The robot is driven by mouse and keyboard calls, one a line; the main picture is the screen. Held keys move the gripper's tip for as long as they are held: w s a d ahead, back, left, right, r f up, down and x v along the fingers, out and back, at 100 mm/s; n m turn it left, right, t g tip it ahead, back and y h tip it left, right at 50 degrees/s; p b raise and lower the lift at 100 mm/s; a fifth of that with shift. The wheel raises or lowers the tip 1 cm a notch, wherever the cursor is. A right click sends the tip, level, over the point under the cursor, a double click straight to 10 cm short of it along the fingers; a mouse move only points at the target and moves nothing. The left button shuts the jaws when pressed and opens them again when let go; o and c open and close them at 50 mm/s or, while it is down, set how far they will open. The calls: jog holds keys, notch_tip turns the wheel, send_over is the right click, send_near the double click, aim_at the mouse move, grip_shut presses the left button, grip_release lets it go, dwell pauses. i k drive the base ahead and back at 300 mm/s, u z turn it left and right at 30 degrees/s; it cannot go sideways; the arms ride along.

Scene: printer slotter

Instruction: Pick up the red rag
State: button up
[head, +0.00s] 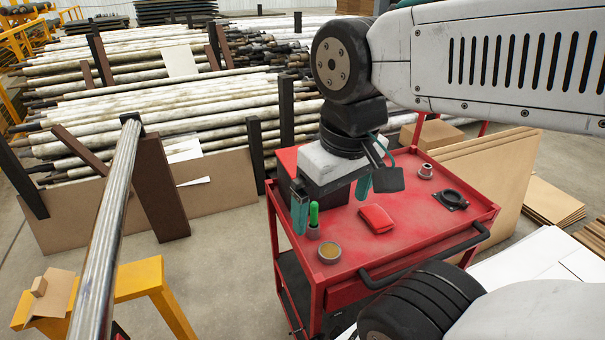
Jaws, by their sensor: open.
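The red rag (376,218) lies folded and flat on the top of the red cart (345,275). My gripper (332,208) is above the cart top, to the left of the rag and partly behind it in the picture. Its two greenish fingers are spread wide apart and nothing is between them. The gripper and the rag look apart. The exact height of the fingers over the cart top is hard to tell.
A green-handled tool (314,214) in a small cup and a round tin (329,252) stand left of the rag. A black square part (451,199) and a small metal piece (426,171) lie right. The cart has a black handle (425,259). Stacked pipes (160,95) fill the background.

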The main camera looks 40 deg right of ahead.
aim_at(376, 217)
jog(key=k, duration=1)
jog(key=z, duration=1.65)
jog(key=i, duration=0.75)
jog(key=u, duration=1.2)
